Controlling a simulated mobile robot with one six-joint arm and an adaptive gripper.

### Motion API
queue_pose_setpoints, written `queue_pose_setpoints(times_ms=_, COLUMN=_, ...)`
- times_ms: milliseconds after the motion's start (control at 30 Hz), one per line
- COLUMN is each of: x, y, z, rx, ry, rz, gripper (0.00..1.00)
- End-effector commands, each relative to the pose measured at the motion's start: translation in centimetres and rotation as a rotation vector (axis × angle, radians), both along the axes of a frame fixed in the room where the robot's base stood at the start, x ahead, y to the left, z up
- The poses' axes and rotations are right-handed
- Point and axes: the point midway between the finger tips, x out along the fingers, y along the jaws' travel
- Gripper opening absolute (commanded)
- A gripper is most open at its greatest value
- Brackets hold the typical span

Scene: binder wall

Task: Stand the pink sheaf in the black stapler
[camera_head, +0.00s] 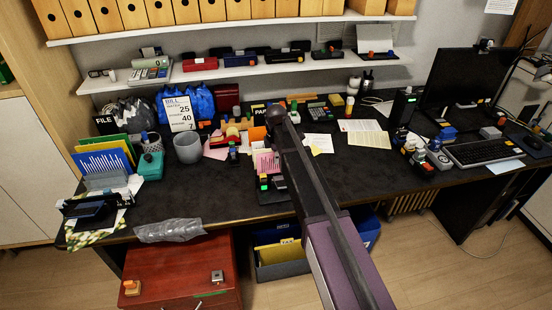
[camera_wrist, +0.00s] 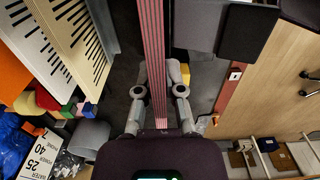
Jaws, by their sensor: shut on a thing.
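The pink sheaf (camera_head: 267,162) is upright near the middle of the desk, partly behind my arm in the head view. In the wrist view the sheaf (camera_wrist: 155,60) shows edge-on as a pink and dark striped band. My gripper (camera_wrist: 159,95) is shut on it, one finger on each side. In the head view the fingers are hidden by my arm. A dark device with a green light, which looks like the black stapler (camera_head: 273,197), sits just below the sheaf near the desk's front edge. I cannot tell whether the sheaf's lower edge touches it.
A red stapler (camera_head: 231,141) and a grey cup (camera_head: 187,148) stand to the left. Another black device (camera_head: 90,207) is at the desk's left end. Bare desk (camera_head: 205,190) lies left of the sheaf.

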Motion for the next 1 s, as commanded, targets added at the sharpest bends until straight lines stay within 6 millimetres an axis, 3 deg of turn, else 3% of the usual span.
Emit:
queue_pose_setpoints(times_ms=467, x=0.0, y=0.1, z=-0.1, rx=0.0, ry=0.0, rz=0.0, gripper=0.0)
queue_pose_setpoints(times_ms=1000, x=0.0, y=0.1, z=-1.5, rx=0.0, ry=0.0, rz=0.0, gripper=0.0)
